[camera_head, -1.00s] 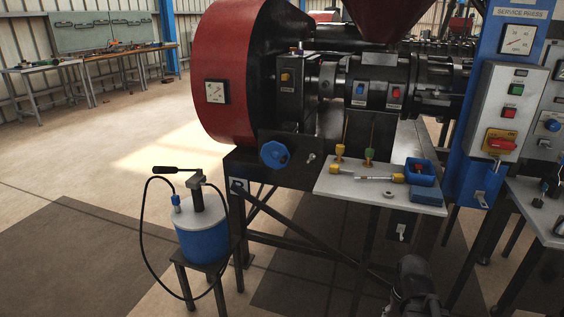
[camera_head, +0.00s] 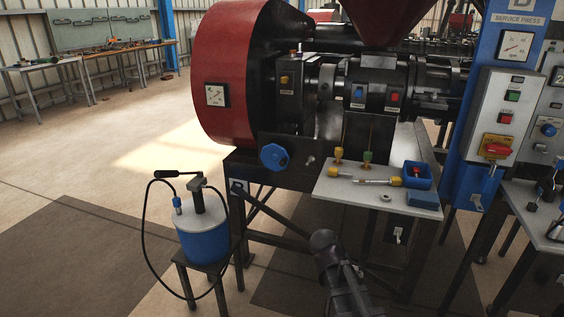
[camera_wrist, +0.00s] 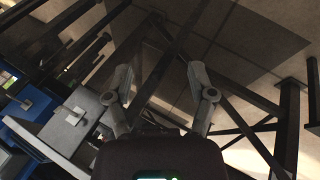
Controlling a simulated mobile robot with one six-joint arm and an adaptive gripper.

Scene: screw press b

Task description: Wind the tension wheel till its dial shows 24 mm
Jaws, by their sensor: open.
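A blue handwheel (camera_head: 273,156) sits on the dark lower front of the machine, below the red round guard (camera_head: 240,60). A white square dial (camera_head: 215,95) with a needle is on the guard, up and left of the wheel; its reading is too small to tell. My arm rises from the bottom of the head view, right of and below the wheel and apart from it. In the wrist view my gripper (camera_wrist: 160,82) is open, with nothing between its fingers. The wheel is not recognisable in the wrist view.
A grey shelf (camera_head: 335,192) with small tools, a blue bin (camera_head: 417,174) and a blue block (camera_head: 424,198) juts out right of the wheel. A blue pump (camera_head: 204,240) with a black hose stands on a stool at front left. Dark frame legs and braces surround my gripper in the wrist view.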

